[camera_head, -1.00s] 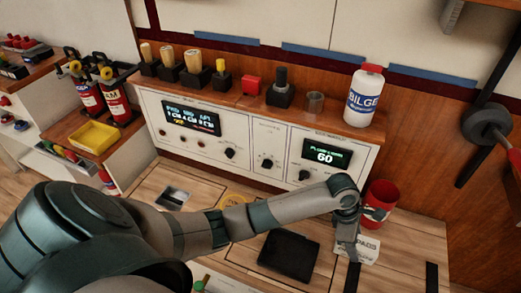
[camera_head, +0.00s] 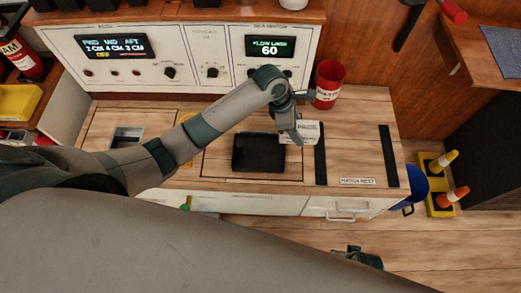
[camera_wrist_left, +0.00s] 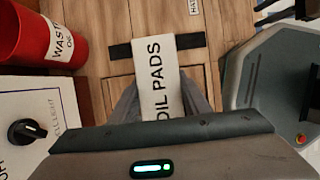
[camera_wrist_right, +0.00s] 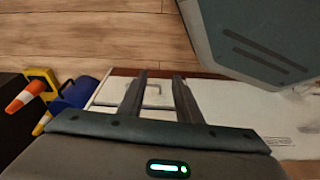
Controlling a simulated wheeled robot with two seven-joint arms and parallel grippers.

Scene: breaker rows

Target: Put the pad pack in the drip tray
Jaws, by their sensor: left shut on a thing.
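The pad pack is a white packet (camera_head: 309,128) lettered OIL PADS in the left wrist view (camera_wrist_left: 162,75). My left gripper (camera_head: 298,138) is shut on it, with the fingers on either side of the pack. The pack shows just right of a shallow black tray (camera_head: 259,153) on the wooden counter, which looks like the drip tray and appears empty. The gap between pack and counter is hard to judge. My right gripper (camera_wrist_right: 159,90) is open and empty; it also shows low in the head view (camera_head: 357,257), in front of the counter.
A red waste bin (camera_head: 328,85) stands behind the pack. Black strips (camera_head: 388,156) lie on the counter at right, with a HATCH REST label (camera_head: 357,181) between them. A control panel (camera_head: 200,62) lines the back.

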